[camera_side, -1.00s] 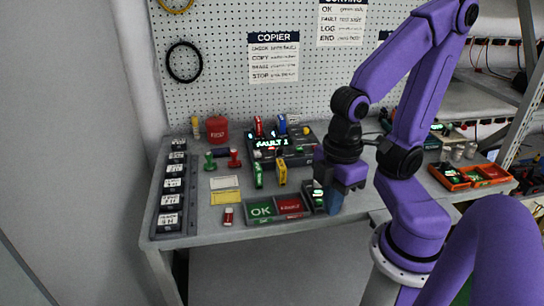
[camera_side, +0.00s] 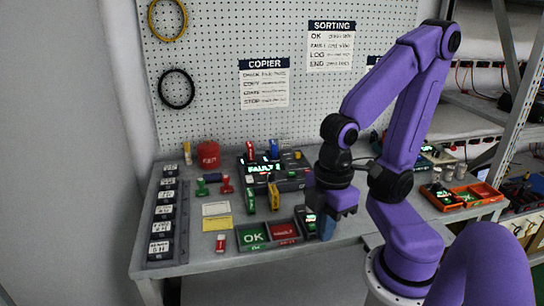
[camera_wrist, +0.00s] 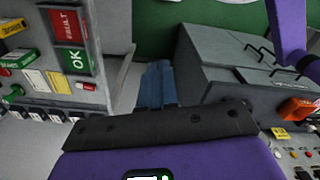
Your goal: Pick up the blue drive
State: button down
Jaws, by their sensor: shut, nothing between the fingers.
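The blue drive (camera_side: 274,149) stands upright at the back of the dark copier unit (camera_side: 292,185) in the side view, with a red drive (camera_side: 250,151) to its left. A green drive (camera_side: 250,201) and a yellow drive (camera_side: 273,197) stand at the unit's front. My gripper (camera_side: 327,231) points down near the bench's front edge, to the right of and nearer than the blue drive, well apart from it. Its blue fingers are shut and empty. They also show in the wrist view (camera_wrist: 157,84), where I cannot make out the blue drive.
The green OK and red fault trays (camera_side: 268,247) lie left of my gripper, with a small dark device (camera_side: 308,221) close beside it. A dark rack (camera_side: 161,238) lines the bench's left side. A red pot (camera_side: 208,154) stands behind. An orange bin (camera_side: 478,195) is at right.

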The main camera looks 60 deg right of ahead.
dwell(0.4)
jog(key=c, duration=0.8)
grip_release()
